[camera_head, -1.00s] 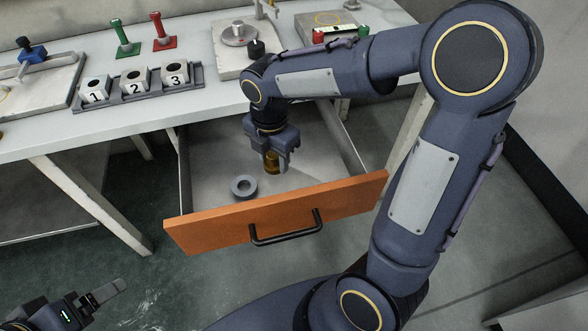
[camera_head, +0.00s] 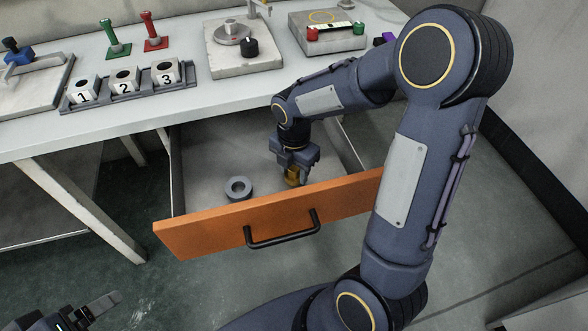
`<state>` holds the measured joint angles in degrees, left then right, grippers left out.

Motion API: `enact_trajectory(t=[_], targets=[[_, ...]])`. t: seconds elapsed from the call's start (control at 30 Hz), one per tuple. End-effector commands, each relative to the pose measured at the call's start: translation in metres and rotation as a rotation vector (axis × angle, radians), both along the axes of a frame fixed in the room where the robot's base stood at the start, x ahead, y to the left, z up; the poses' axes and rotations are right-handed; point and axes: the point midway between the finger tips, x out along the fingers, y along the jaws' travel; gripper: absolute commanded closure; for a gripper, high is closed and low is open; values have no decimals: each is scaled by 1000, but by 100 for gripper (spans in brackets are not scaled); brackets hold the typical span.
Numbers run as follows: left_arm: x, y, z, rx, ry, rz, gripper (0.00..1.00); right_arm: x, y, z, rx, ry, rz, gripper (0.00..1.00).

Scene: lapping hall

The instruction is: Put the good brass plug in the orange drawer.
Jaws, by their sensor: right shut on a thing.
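The orange drawer (camera_head: 200,236) is pulled open below the bench. My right gripper (camera_head: 293,172) points down inside it, near the front panel on the right side. It is shut on the brass plug (camera_head: 292,178), whose lower part shows between the fingers; I cannot tell whether the plug touches the drawer floor. A grey ring (camera_head: 238,188) lies in the drawer to the left of the plug, apart from it. My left gripper (camera_head: 98,308) is at the bottom left, away from the drawer; its finger gap is not clear.
On the bench (camera_head: 190,103) are a rack with numbered blocks (camera_head: 125,82), a green-handled gauge (camera_head: 113,42), a red-handled gauge (camera_head: 151,33), a grey stone plate (camera_head: 243,62) with a black knob, and another plate (camera_head: 325,45). The drawer's left part has free floor.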

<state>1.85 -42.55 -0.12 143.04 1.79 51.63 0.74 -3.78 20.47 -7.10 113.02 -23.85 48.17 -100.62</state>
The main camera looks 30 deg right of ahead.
Motion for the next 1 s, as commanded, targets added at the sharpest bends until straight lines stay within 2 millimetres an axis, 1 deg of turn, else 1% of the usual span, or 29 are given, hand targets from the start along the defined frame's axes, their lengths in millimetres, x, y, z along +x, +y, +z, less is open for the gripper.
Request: enact_trajectory(t=[0.17, 0.2, 0.37, 0.63, 0.73, 0.87, 1.0], targets=[[0, 0, -2, 0, 0, 0, 16, 0, 0, -3, 0, -1, 0, 91], [0, 0, -2, 0, 0, 0, 16, 0, 0, -3, 0, 0, 0, 56], [0, 0, -1, 0, 0, 0, 16, 0, 0, -3, 0, 0, 0, 35], [0, 0, -1, 0, 0, 0, 16, 0, 0, -2, 0, 0, 0, 35], [0, 0, 3, 0, 0, 0, 16, 1, 0, 5, 0, -2, 0, 35], [0, 0, 10, 0, 0, 0, 16, 1, 0, 26, 0, -4, 0, 35], [0, 0, 20, 0, 0, 0, 16, 1, 0, 58, 0, -4, 0, 35]])
